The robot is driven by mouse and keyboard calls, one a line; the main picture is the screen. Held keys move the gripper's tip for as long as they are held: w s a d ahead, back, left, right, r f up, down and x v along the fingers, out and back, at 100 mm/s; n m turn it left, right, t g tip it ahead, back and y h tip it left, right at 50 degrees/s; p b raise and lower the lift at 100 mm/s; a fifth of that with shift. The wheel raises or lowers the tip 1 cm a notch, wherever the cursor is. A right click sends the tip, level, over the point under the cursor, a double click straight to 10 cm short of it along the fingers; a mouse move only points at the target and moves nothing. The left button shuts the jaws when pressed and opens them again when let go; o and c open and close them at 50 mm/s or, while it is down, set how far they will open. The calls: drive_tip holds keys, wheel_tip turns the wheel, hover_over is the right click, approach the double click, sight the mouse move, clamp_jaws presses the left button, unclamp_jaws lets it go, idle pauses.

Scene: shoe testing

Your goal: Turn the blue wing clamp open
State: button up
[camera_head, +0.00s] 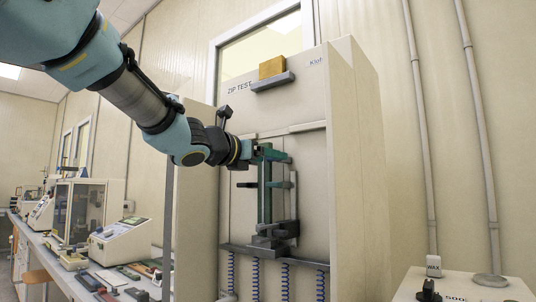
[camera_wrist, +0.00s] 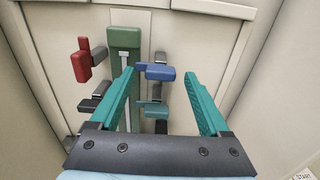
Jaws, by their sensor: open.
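The blue wing clamp (camera_wrist: 158,72) sticks out to the right of a green upright bar (camera_wrist: 124,60) in the wrist view. My gripper (camera_wrist: 160,74) is open, with one teal finger on each side of the blue clamp in the picture. The left fingertip appears very close to the clamp's left end; I cannot tell whether they touch. The right fingertip is apart from it. In the head view my gripper (camera_head: 266,152) is at the upper part of the green bar (camera_head: 265,190), and the blue clamp cannot be made out there.
A red clamp (camera_wrist: 92,60) and a black one (camera_wrist: 98,98) are left of the bar, and a teal one (camera_wrist: 153,108) is below the blue one. The tester's cabinet side wall (camera_head: 343,150) stands to the right. A bench (camera_head: 60,250) with instruments is at the left.

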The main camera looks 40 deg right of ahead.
drive_tip(key=shift+d, duration=0.3)
clamp_jaws()
idle(0.6)
